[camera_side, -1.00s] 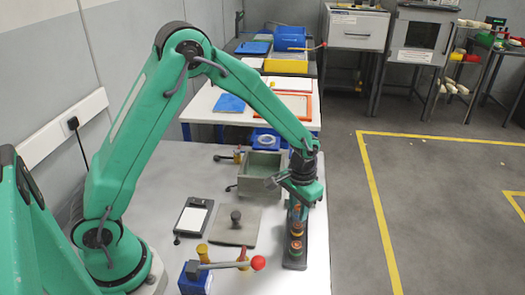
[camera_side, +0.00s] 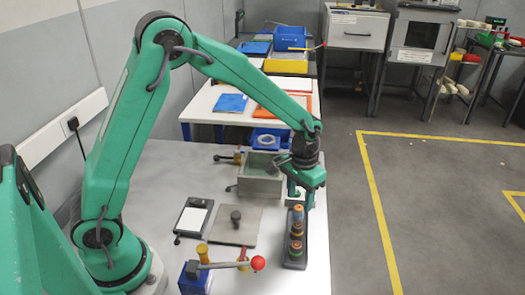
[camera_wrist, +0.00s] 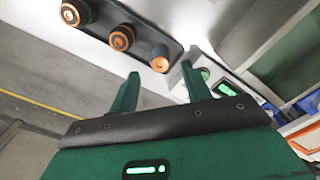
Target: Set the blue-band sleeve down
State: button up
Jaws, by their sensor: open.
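A dark rack (camera_side: 294,262) stands near the right edge of the bench with three sleeves in a row. The far sleeve (camera_side: 298,214) has an orange top and a bluish-grey side, and it stands upright in the rack; it looks like the blue-band one. In the wrist view this sleeve (camera_wrist: 159,56) is just beyond my fingertips. My gripper (camera_side: 300,203) is open and empty, above and apart from the sleeve. Its two fingers show in the wrist view (camera_wrist: 160,72). Two other sleeves (camera_wrist: 122,37) (camera_wrist: 76,12) stand farther along the rack.
A grey-green open box (camera_side: 260,178) stands close behind the rack. A plate with a knob (camera_side: 234,227) and a black-framed white pad (camera_side: 193,217) lie to the left. A red-knobbed lever clamp (camera_side: 258,263) is at the front. The floor right of the bench is clear.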

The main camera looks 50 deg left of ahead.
aim_at(298, 208)
notch_tip(298, 208, up, 8)
jog(key=shift+f, duration=0.2)
dwell(0.7)
jog(key=s+a+r+t, duration=0.3)
jog(key=s+a+r, duration=0.2)
jog(key=s+r, duration=0.5)
jog(key=s+a+t, duration=0.2)
jog(key=s, duration=0.9)
jog(key=shift+s+a+r+t, duration=0.2)
jog(key=shift+a+r+t, duration=0.1)
jog(key=shift+a, duration=0.1)
dwell(0.5)
